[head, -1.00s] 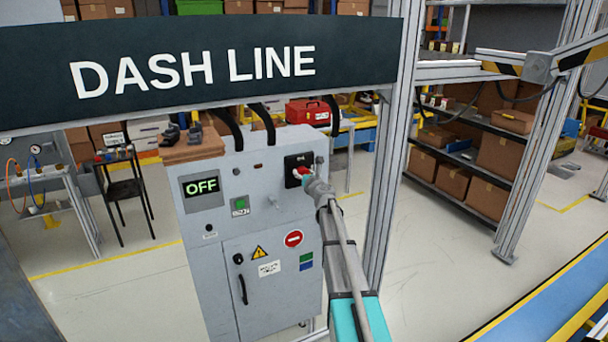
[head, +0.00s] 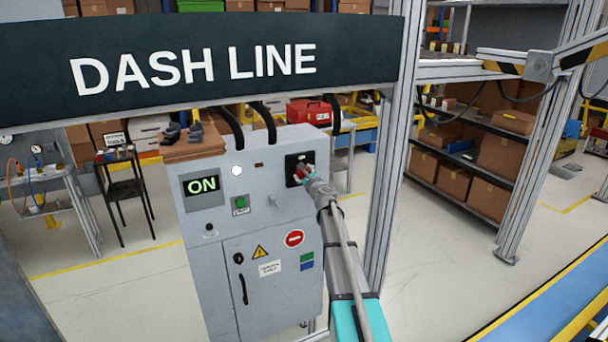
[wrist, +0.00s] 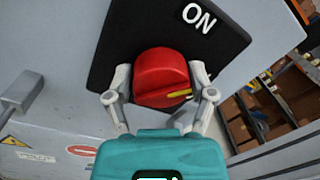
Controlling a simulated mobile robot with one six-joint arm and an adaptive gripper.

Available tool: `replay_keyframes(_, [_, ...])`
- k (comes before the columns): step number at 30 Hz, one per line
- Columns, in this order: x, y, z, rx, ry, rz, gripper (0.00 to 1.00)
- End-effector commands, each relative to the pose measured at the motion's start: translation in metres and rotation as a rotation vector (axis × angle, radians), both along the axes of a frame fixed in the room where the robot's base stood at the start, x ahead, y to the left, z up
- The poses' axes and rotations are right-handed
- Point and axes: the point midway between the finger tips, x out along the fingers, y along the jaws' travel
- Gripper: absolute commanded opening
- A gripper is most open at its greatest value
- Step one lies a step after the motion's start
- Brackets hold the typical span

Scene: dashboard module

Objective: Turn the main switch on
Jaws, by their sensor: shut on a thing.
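The main switch (wrist: 160,75) is a red round knob with a yellow mark, on a black plate (wrist: 120,40) with the word ON in white. In the wrist view my gripper (wrist: 160,97) has one finger on each side of the knob and is shut on it. The yellow mark points to the right in that view. In the head view the plate (head: 292,162) is at the upper right of the grey cabinet's front, and my gripper (head: 305,174) mostly hides the knob.
The grey cabinet (head: 220,270) has a door handle (head: 243,288) and a small green button (head: 240,204). A metal post (head: 385,200) stands close to the right of my arm. The DASH LINE sign (head: 200,70) spans above.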

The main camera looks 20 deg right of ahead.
Motion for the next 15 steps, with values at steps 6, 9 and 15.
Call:
replay_keyframes(6, [0.001,0.0008,-0.0013,-0.2,-0.007,0.001,0.23])
replay_keyframes(9, [0.001,0.001,-0.0017,-0.296,-0.011,0.001,0.23])
replay_keyframes(15, [0.0009,0.0015,-0.0025,-0.476,-0.017,0.001,0.23])
